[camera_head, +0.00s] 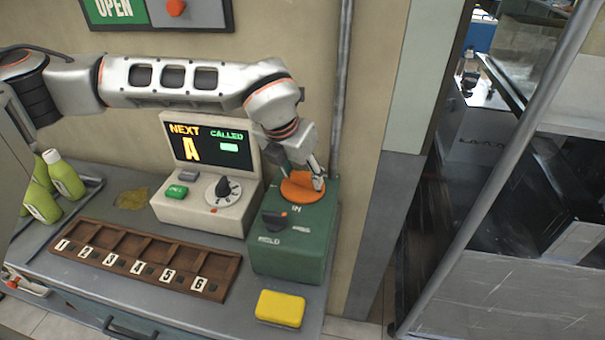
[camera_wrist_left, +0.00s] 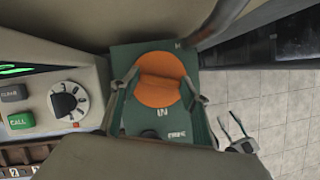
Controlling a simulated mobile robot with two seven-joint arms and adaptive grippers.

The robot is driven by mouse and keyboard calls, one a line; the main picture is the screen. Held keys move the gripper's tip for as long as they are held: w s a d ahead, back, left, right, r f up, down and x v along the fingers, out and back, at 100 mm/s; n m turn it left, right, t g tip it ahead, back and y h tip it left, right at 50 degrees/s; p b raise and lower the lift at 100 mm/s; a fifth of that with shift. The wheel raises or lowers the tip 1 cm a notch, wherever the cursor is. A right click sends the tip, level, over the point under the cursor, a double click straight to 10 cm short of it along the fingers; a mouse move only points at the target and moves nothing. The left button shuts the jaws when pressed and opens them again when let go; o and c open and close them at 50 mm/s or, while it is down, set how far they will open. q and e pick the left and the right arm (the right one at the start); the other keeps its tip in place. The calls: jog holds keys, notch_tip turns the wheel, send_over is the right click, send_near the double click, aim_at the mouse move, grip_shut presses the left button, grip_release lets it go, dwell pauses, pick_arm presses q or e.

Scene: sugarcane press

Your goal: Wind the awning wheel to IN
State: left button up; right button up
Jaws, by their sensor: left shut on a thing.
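The orange awning wheel (camera_head: 302,187) sits on top of a green box (camera_head: 292,256) at the right end of the counter. The word IN is printed on the box just in front of the wheel. My left gripper (camera_head: 306,180) reaches down from above and is shut on the wheel. In the left wrist view the wheel (camera_wrist_left: 160,80) lies between the two fingers, one on each side of it, with IN below it. The gripper body hides part of the box in that view. My right gripper is not seen in the head view.
A dark knob (camera_head: 275,220) stands on the green box's front part. A cream console (camera_head: 206,205) with a lit screen and dial is left of it. A wooden numbered tray (camera_head: 145,262), a yellow block (camera_head: 280,308) and green bottles (camera_head: 66,178) are on the counter.

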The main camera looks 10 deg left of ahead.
pick_arm(q)
jog(key=m, duration=0.2)
jog(key=m+h, duration=0.1)
jog(key=shift+w+a+r+m+g, duration=0.1)
jog(key=shift+a+m+g, duration=0.05)
jog(key=shift+m+g, duration=0.2)
jog(key=m+g+h+p, duration=0.1)
jog(key=m, duration=0.2)
jog(key=shift+w+m, duration=0.1)
jog(key=shift+m, duration=0.25)
jog(key=m+p, duration=0.1)
jog(key=m, duration=0.1)
jog(key=shift+m+g+h, duration=0.3)
jog(key=shift+g+h, duration=0.05)
jog(key=shift+h, duration=0.05)
jog(key=m+g, duration=0.1)
jog(key=m, duration=0.2)
jog(key=shift+w+p, duration=0.1)
jog(key=shift+p, duration=0.25)
jog(key=shift+a+m+g, duration=0.1)
jog(key=shift+m+g, duration=0.2)
jog(key=shift+m, duration=0.3)
